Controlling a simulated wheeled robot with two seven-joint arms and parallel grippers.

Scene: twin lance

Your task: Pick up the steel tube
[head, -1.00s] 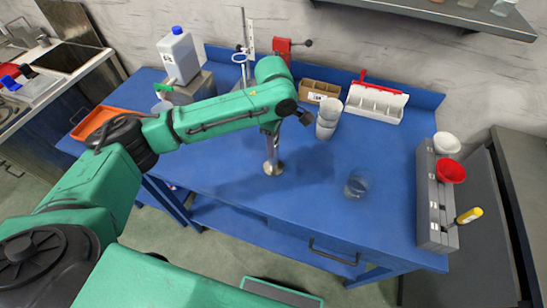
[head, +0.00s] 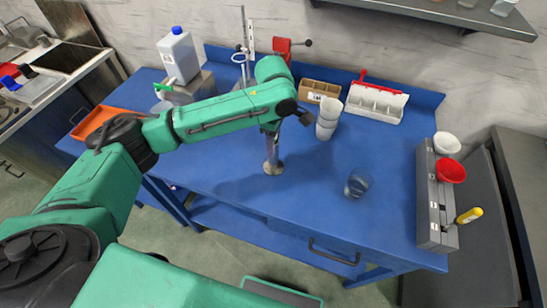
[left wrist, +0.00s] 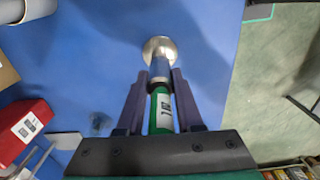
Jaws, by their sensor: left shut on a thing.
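The steel tube (head: 271,150) stands upright on the blue workbench, its round foot (head: 273,168) on the bench top. In the left wrist view the tube (left wrist: 160,71) shows with a green band and a white label (left wrist: 163,111) near the gripper, and its round foot (left wrist: 159,49) beyond. My left gripper (left wrist: 160,75) is shut on the tube, one dark finger on each side. In the head view my left gripper (head: 271,128) is mostly hidden under my green arm, at the tube's upper part. My right gripper is not in view.
Stacked cups (head: 327,118), a cardboard bin (head: 319,90), a white rack (head: 376,103) and a red vise-like tool (head: 282,47) stand behind. A clear glass (head: 357,183) stands to the right. A grey box (head: 432,200) lines the right edge. The bench front is clear.

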